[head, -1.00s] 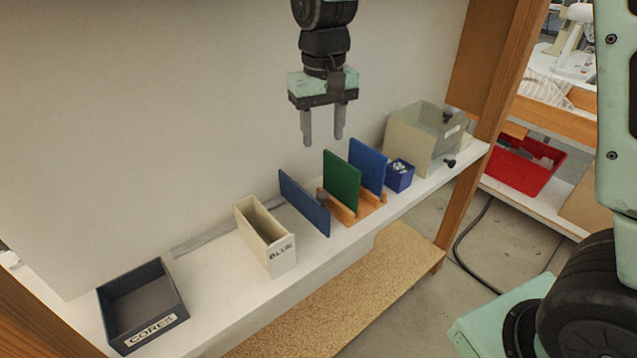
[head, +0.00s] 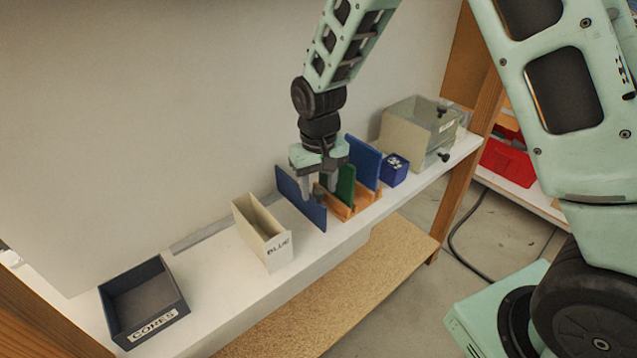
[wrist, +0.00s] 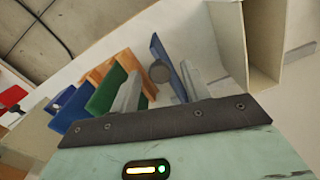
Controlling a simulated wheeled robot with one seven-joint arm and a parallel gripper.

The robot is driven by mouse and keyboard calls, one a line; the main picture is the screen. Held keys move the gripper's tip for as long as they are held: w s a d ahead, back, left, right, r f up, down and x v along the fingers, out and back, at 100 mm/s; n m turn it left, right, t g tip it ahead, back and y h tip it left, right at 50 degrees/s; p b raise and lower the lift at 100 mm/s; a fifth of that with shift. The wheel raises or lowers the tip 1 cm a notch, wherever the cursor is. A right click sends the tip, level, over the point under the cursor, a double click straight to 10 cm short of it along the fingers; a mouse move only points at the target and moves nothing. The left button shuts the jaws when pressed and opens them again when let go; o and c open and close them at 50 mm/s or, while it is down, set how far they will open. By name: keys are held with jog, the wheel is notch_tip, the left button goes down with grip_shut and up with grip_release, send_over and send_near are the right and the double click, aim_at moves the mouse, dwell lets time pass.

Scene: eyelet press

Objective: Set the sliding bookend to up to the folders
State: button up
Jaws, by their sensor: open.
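The sliding bookend, a blue upright plate (head: 288,186) with a dark round knob, stands on the shelf left of the folders in the head view. The green folder (head: 346,186) and the blue folder (head: 364,162) stand upright in a wooden rack (head: 366,199). A gap separates the bookend from the green folder. My gripper (head: 320,193) is open and low over the bookend, pointing down. In the wrist view the knob (wrist: 159,72) and bookend plate (wrist: 168,62) show between my fingers; I cannot tell whether they touch. The green folder (wrist: 105,92) lies beyond the left finger.
A cream box labelled BLUE (head: 266,234) stands left of the bookend, and a dark CORES tray (head: 143,302) farther left. A small blue box (head: 393,171) and a larger grey-green box (head: 410,135) with knobs stand right of the rack. Bare shelf lies between CORES and BLUE.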

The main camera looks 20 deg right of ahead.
grip_shut()
jog(key=s+a, duration=0.3)
jog(key=a, duration=0.7)
jog(key=shift+p, duration=0.3)
grip_release()
jog(key=shift+s, duration=0.1)
notch_tip(320, 180, up, 18)
jog(key=b, duration=0.2)
jog(key=shift+f, duration=0.25)
